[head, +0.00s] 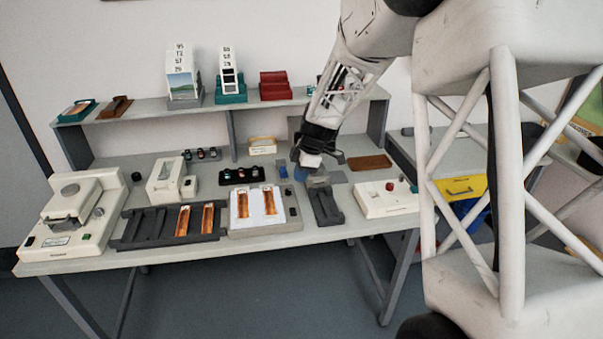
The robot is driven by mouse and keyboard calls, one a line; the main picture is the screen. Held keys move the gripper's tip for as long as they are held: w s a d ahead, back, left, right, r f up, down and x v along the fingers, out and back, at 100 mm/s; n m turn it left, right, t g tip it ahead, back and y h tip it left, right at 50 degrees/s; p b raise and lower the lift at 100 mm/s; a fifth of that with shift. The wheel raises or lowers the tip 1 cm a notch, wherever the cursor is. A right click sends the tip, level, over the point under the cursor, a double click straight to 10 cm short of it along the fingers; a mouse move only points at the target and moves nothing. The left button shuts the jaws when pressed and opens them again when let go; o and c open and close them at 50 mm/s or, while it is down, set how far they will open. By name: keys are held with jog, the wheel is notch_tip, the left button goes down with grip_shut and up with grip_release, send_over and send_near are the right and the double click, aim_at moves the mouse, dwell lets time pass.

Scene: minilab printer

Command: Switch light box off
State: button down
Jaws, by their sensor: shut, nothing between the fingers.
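The light box (265,226) is a flat grey unit near the front middle of the table in the head view. Its panel is bright white, and two orange-brown film strips (242,203) lie on it. A narrow strip with small dark controls (292,212) runs along its right side; the switch position is too small to tell. My gripper (306,171) hangs over the table behind and to the right of the light box, apart from it. It is shut and empty. Its fingertips are small and partly lost against the items behind.
A grey tray (150,228) with film strips lies left of the light box. A dark narrow holder (326,207) and a white device with a red knob (386,199) stand to the right. A white machine (72,215) fills the left end. A shelf (140,113) runs behind.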

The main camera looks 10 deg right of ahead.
send_near(291, 209)
jog(key=x, duration=0.5)
jog(key=shift+a+f, duration=0.2)
jog(key=shift+a, duration=0.1)
jog(key=shift+f, duration=0.65)
